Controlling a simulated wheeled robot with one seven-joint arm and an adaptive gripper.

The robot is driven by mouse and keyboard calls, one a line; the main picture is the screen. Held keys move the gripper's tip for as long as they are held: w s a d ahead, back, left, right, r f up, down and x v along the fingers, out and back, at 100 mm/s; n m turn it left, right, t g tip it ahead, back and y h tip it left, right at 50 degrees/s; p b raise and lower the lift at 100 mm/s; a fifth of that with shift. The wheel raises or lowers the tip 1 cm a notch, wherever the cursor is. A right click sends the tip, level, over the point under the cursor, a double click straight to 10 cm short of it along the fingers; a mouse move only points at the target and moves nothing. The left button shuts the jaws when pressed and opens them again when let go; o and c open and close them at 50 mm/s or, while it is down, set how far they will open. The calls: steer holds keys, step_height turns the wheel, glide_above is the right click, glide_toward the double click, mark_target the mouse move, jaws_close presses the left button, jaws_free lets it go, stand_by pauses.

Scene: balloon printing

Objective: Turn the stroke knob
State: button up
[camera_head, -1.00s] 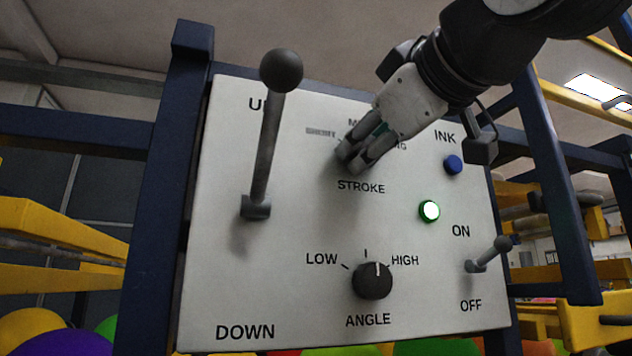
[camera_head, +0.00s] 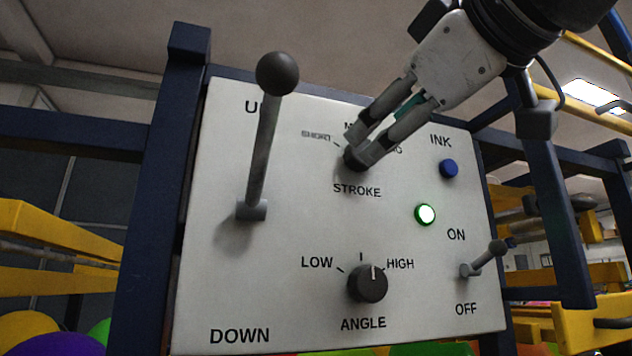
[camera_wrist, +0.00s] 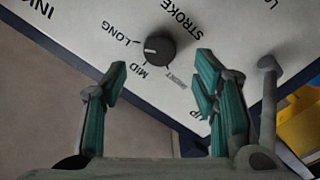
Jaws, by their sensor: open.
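The stroke knob (camera_head: 351,160) is a dark round knob above the STROKE label, partly hidden by my fingers in the head view. In the wrist view the whole knob (camera_wrist: 160,49) shows; its white mark points between LONG and MID, nearer LONG. My gripper (camera_head: 358,145) is open and empty, with its fingers spread in front of the knob. In the wrist view my fingertips (camera_wrist: 160,68) lie on either side, just below the knob in the picture, with nothing between them. Whether a fingertip touches the knob cannot be told.
The white panel (camera_head: 290,225) also carries a tall UP/DOWN lever (camera_head: 262,160), an angle knob (camera_head: 368,284) near HIGH, a blue INK button (camera_head: 449,168), a lit green light (camera_head: 425,214) and an ON/OFF switch (camera_head: 484,260). A dark blue frame (camera_head: 165,200) surrounds it.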

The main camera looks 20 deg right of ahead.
steer(key=s, duration=0.6)
stand_by(0.4)
steer(key=w+f+m+g, duration=0.2)
steer(key=w+f+g, duration=0.15)
steer(key=f, duration=1.05)
steer(key=w+f+m+g, duration=0.25)
steer(key=f+g, duration=0.25)
steer(key=f, duration=0.8)
steer(key=s+f+m+g, duration=0.2)
steer(key=s+f+g, duration=0.35)
steer(key=f, duration=0.75)
steer(key=s+f+m+g, duration=0.2)
steer(key=s+f+g, duration=0.2)
steer(key=s+f, duration=0.55)
step_height(320, 180, up, 32)
steer(key=w+t+p, duration=0.2)
steer(key=t+p, duration=0.2)
steer(key=p, duration=2.8)
steer(key=shift+w+d+f, duration=0.25)
